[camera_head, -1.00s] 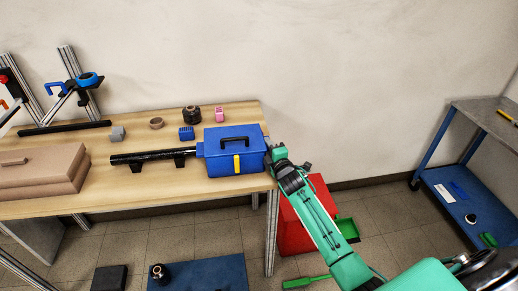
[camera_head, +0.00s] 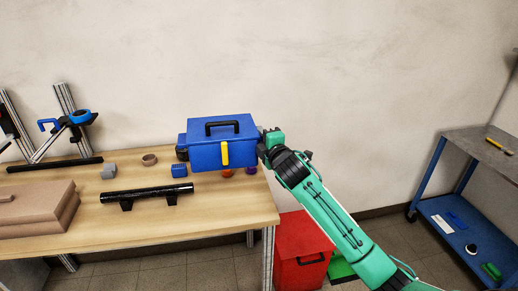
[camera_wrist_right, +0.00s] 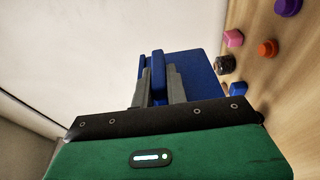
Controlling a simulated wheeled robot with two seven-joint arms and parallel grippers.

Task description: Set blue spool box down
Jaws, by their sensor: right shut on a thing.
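The blue spool box (camera_head: 205,155), with a black top handle and a yellow latch, is held in the air above the right end of the wooden table (camera_head: 235,210). My right gripper (camera_head: 266,142) is at the box's right side. In the right wrist view its grey fingers (camera_wrist_right: 160,85) are shut on a blue tab of the box (camera_wrist_right: 205,65). The box looks about level and apart from the tabletop. Its underside is hidden. My left gripper is not in view.
A black tube (camera_head: 147,195) on stands lies in front of the box. A small blue block (camera_head: 179,171) and a grey block (camera_head: 108,172) stand nearby. Pink (camera_wrist_right: 234,38), orange (camera_wrist_right: 268,48) and purple (camera_wrist_right: 287,7) pieces lie near the box. A red bin (camera_head: 300,245) is below.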

